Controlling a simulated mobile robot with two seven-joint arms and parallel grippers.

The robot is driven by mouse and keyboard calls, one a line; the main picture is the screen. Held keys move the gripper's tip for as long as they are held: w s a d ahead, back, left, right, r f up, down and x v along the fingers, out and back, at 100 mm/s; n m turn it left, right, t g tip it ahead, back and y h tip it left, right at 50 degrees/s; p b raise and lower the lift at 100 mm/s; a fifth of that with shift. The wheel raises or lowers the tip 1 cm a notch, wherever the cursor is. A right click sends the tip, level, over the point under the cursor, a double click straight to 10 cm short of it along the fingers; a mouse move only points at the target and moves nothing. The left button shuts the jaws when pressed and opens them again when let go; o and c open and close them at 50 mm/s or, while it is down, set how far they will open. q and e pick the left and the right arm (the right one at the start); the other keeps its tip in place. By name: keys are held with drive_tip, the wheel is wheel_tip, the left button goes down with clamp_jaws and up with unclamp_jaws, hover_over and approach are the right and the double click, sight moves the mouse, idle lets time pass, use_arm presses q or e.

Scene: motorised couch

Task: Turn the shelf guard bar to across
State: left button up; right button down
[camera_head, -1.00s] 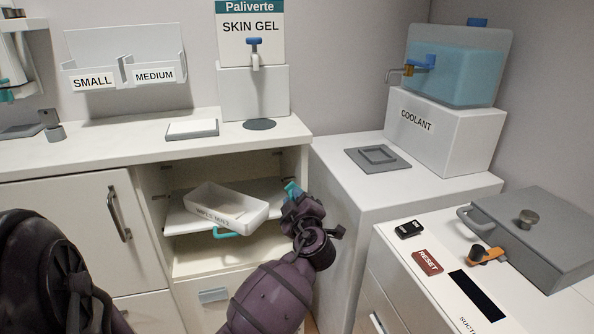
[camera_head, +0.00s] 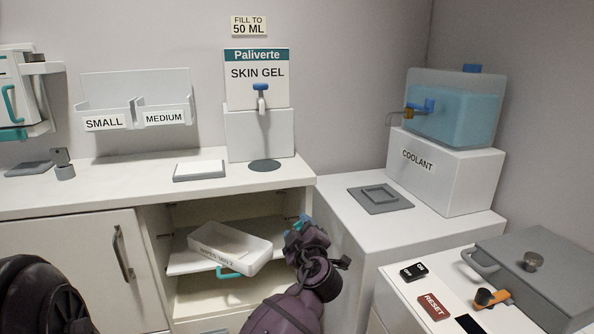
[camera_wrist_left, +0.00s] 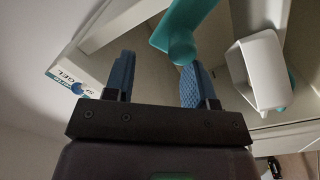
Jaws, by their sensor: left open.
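The shelf guard bar is a teal bar with a rounded end (camera_wrist_left: 182,42). In the left wrist view it lies between and just beyond the fingertips of my left gripper (camera_wrist_left: 155,78). The blue fingers are apart, and I see no firm grip on the bar. In the head view my left gripper (camera_head: 300,225) is at the right side of the open cabinet bay, where it hides most of the bar. The shelf (camera_head: 182,262) carries a white open tray (camera_head: 232,245), tilted in the picture. My right gripper is not in view.
A teal handle (camera_head: 228,272) sits at the shelf's front edge. The cabinet counter (camera_head: 120,190) is above the bay, with a skin gel dispenser (camera_head: 258,130). A white cabinet (camera_head: 340,215) bearing the coolant tank (camera_head: 450,110) stands close to the right of my gripper.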

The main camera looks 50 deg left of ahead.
use_arm(q)
wheel_tip(320, 180, up, 17)
drive_tip(key=p, duration=0.4)
drive_tip(key=shift+f, duration=0.2)
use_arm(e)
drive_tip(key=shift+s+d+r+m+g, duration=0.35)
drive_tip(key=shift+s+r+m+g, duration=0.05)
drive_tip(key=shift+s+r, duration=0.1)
